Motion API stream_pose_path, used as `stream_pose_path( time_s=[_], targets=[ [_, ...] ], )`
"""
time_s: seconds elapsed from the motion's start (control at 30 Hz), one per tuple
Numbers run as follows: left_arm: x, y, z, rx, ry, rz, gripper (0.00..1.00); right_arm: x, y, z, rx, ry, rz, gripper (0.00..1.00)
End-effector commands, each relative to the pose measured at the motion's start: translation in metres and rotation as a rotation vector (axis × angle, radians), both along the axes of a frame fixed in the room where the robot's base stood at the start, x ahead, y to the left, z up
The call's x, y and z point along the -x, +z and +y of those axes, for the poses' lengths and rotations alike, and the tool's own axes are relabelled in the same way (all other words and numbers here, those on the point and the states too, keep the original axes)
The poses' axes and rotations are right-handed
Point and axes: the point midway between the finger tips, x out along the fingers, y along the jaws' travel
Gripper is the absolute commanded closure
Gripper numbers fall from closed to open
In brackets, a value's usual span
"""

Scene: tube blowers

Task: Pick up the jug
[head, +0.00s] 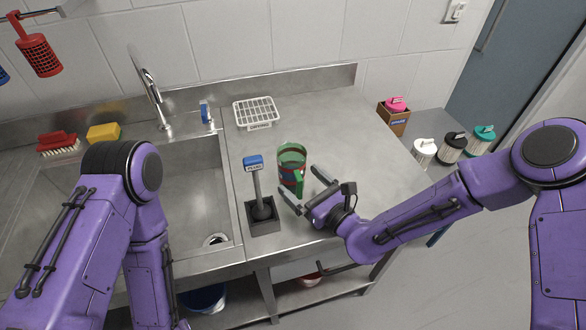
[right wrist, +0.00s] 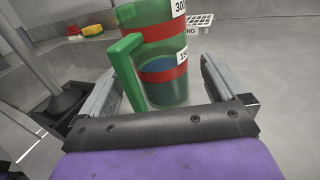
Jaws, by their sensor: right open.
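The jug (head: 291,160) is green and see-through with red bands and a green handle. It stands upright on the steel counter, right of the sink. My right gripper (head: 301,192) is open in front of the jug, on its near side. In the right wrist view the jug (right wrist: 165,72) stands between the two open fingers, with its handle (right wrist: 124,68) toward the left finger. Neither finger visibly presses on it. White labels with numbers show on its side. My left arm comes in from the left, but its gripper is out of the picture.
A plunger in a dark square holder (head: 264,222) stands close left of the jug. A white wire rack (head: 256,112) lies behind it. The sink (head: 190,185) is to the left. Counter right of the jug is clear. Several lidded containers (head: 452,145) stand on a side table.

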Motion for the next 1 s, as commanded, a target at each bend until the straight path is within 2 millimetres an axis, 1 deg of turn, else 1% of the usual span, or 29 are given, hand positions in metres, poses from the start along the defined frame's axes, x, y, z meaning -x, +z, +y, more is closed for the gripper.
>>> stream_pose_path(
  time_s=[0.03,0.13,0.37,0.47,0.5,0.57,0.6,0.87,0.93,1.0],
  targets=[
    [0.0,0.009,0.0,0.0,0.0,0.0,0.7,-0.006,0.004,0.006,0.002,0.001,-0.001,0.02],
    [0.0,0.011,0.0,0.0,0.0,0.0,0.7,-0.016,0.002,0.013,0.001,-0.001,0.0,0.02],
    [0.0,0.01,0.0,0.0,0.0,0.0,0.7,-0.018,0.0,0.014,0.001,-0.004,0.001,0.02],
    [0.0,0.01,0.0,0.0,0.0,0.0,0.7,-0.018,0.0,0.014,0.001,-0.004,0.001,0.31],
    [0.0,0.01,0.0,0.0,0.0,0.0,0.7,-0.018,0.0,0.014,0.001,-0.004,0.001,0.44],
    [0.0,0.01,0.0,0.0,0.0,0.0,0.7,-0.018,0.0,0.014,0.001,-0.004,0.0,0.64],
    [0.0,0.01,0.0,0.0,0.0,0.0,0.7,-0.018,0.0,0.014,0.001,-0.004,0.0,0.69],
    [0.0,0.009,0.0,0.0,0.0,0.0,0.7,-0.019,0.004,0.014,0.0,-0.004,-0.001,0.69],
    [0.0,0.007,0.0,0.0,0.0,0.0,0.7,-0.019,0.013,0.013,-0.002,-0.006,-0.002,0.69],
    [0.0,0.005,0.0,0.0,0.0,0.0,0.7,-0.019,0.028,0.014,-0.003,-0.005,-0.005,0.69]
  ],
)
